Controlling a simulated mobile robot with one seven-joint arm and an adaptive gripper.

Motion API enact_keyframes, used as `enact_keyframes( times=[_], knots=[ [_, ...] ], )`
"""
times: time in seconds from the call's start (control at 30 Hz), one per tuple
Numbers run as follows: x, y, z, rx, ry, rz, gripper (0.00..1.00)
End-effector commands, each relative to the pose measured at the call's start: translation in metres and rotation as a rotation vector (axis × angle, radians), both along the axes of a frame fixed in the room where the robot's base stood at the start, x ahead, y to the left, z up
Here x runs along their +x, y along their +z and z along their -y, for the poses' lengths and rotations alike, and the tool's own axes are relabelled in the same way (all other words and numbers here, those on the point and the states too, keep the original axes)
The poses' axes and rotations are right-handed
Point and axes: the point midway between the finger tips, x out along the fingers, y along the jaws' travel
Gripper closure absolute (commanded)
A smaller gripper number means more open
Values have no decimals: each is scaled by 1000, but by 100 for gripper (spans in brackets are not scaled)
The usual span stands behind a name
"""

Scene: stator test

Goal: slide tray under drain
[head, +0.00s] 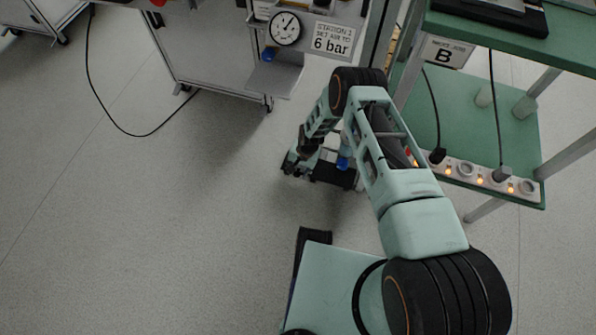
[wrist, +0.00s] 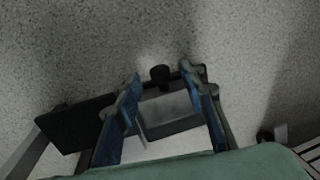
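A dark tray (head: 333,178) sits low near the floor by the foot of the station in the head view. In the wrist view the dark tray (wrist: 75,124) extends behind and to the left of my fingers, and a short black knob (wrist: 160,74) stands at its far side. My gripper (wrist: 165,98) has its two blue-padded fingers well apart, with a grey dark-edged surface between them; I cannot tell whether they touch it. In the head view my gripper (head: 343,162) is small and partly hidden by my arm. I cannot make out the drain for certain.
A station cabinet with a gauge (head: 285,28), a "6 bar" sign (head: 331,41) and a blue fitting (head: 268,54) stands behind. A green shelf (head: 480,130) with a power strip (head: 487,179) is at right. A black cable (head: 120,130) lies left. Floor in front is clear.

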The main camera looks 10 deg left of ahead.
Motion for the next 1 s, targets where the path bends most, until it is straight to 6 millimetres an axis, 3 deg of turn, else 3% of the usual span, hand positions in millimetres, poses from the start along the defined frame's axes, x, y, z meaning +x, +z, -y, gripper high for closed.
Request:
enact_keyframes(
  times=[0.13, 0.5, 0.83, 1.0],
  knots=[
    [-6, -17, -2, 0, 1, 0, 63],
    [-8, -21, -2, 0, 1, 0, 63],
    [-8, -21, -2, 0, 0, 0, 99],
    [-8, -20, -2, 0, 0, 0, 100]
  ],
)
